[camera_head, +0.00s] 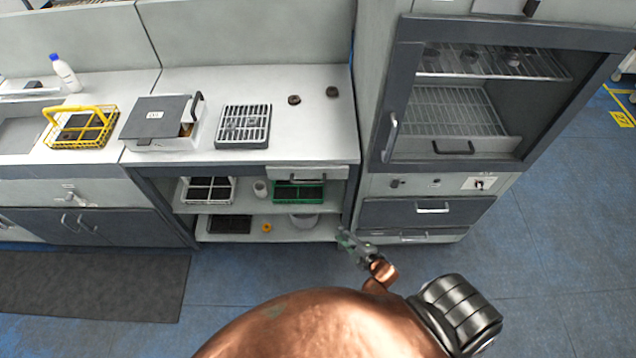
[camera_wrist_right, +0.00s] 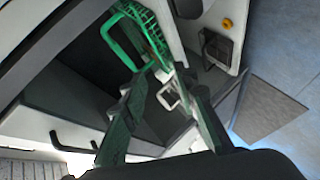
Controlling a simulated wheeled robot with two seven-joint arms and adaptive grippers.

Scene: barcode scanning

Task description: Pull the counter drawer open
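The counter drawer (camera_head: 285,174) is a narrow pale front under the right end of the white counter in the head view. It has a slim handle (camera_head: 311,177) and looks shut, flush with the counter edge. My right gripper (camera_head: 345,236) is below and to the right of the drawer, apart from it, in front of the counter's right end. In the right wrist view its two fingers (camera_wrist_right: 163,82) are spread with nothing held between them. I cannot make out the drawer handle for certain in that view. My left gripper is not in view.
Open shelves below hold a green basket (camera_head: 299,192), a white basket (camera_head: 207,190) and a white tub (camera_head: 304,220). A tall cabinet (camera_head: 385,130) stands close on the right. A rack (camera_head: 243,126) and a box (camera_head: 155,117) are on the counter.

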